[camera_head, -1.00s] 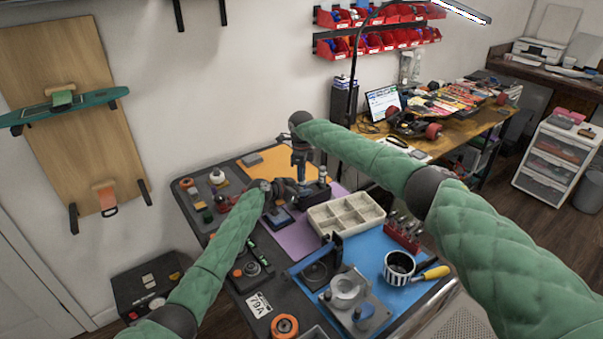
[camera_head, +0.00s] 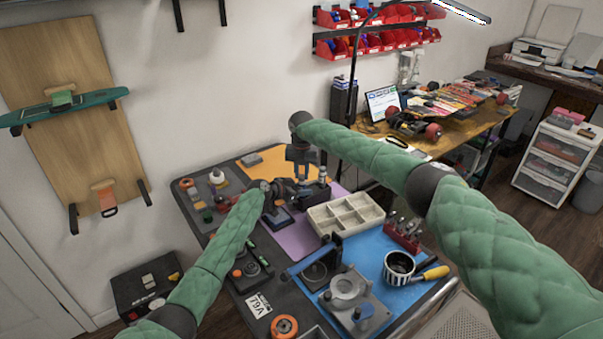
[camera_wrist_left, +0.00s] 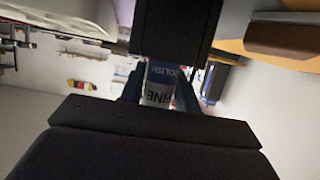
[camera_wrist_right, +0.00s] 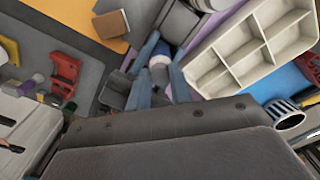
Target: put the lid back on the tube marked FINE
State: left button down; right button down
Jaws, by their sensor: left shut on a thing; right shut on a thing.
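The tube marked FINE (camera_wrist_left: 158,97), white with a blue band, stands between the fingers of my left gripper (camera_wrist_left: 160,100), which is shut on it. In the head view, my left gripper (camera_head: 290,190) is beside the dark holder at the back of the table. My right gripper (camera_head: 303,172) is directly above it, pointing down. In the right wrist view, my right gripper (camera_wrist_right: 162,85) is shut on a small blue-grey piece, apparently the lid (camera_wrist_right: 159,76), with a white part just beyond it. Whether lid and tube touch is hidden.
A cream compartment tray (camera_head: 345,215) stands right of the grippers. A blue mat (camera_head: 375,250) carries a metal fixture (camera_head: 350,290) and a striped cup (camera_head: 398,268). The purple mat (camera_head: 296,240) has bare room.

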pick_arm(q)
jog(key=shift+d+f, duration=0.1)
pick_arm(e)
jog(key=m, duration=0.5)
jog(key=shift+d+m, duration=0.1)
jog(key=shift+m, duration=0.3)
jog(key=m, duration=0.5)
jog(key=shift+m, duration=0.3)
jog(key=m, duration=0.5)
jog(key=shift+d+m, duration=0.1)
jog(key=shift+m, duration=0.2)
jog(key=m, duration=0.6)
jog(key=shift+s+m, duration=0.15)
jog(key=shift+m, duration=0.15)
jog(key=c, duration=1.2)
grip_release()
notch_tip(320, 180, up, 12)
jog(key=shift+f, duration=0.1)
